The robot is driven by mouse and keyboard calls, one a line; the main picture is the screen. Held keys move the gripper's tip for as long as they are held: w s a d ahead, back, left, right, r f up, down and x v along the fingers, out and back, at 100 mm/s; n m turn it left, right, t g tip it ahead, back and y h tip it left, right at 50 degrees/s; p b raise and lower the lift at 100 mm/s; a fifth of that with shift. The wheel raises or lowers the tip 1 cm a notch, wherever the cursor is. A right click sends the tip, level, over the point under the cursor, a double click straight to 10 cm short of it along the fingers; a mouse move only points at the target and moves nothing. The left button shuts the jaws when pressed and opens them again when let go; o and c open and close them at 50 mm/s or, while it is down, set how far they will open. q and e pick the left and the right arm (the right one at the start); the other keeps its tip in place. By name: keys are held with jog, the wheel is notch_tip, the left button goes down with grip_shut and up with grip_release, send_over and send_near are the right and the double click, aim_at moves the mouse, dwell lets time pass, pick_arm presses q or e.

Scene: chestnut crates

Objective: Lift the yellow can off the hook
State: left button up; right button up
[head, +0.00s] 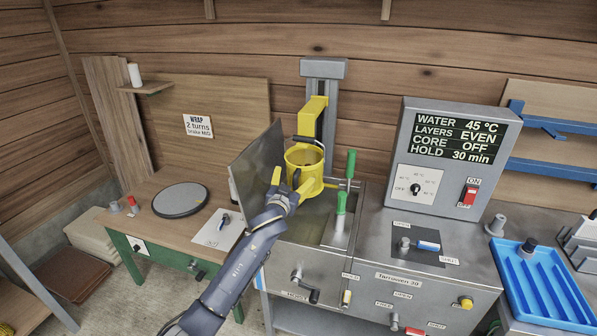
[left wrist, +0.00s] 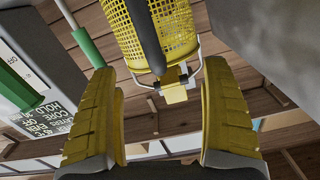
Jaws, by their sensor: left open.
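The yellow can (head: 303,158) hangs below a yellow hoist arm (head: 314,112) on a grey column, with a dark handle (head: 308,141) across its top. In the left wrist view the can (left wrist: 182,38) shows perforated yellow walls, a dark bar in front and a wire bail at a small yellow block (left wrist: 174,95). My left gripper (head: 287,185) is in front of the can's lower left side. It is open in the left wrist view (left wrist: 158,75), with the can beyond the fingers and nothing clearly between them. The hook's contact is hidden. My right gripper is not in view.
A raised metal panel (head: 257,160) stands just left of the can. Green-handled tools (head: 350,164) stand close on its right. The control box (head: 448,160) is farther right, and a blue tray (head: 545,285) lies at the far right. A round dark plate (head: 181,199) lies on the left bench.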

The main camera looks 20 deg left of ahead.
aim_at(298, 168)
pick_arm(q)
jog(key=shift+w, duration=2.8)
grip_shut()
jog(key=shift+r, duration=0.2)
jog(key=shift+r, duration=1.1)
dwell(0.7)
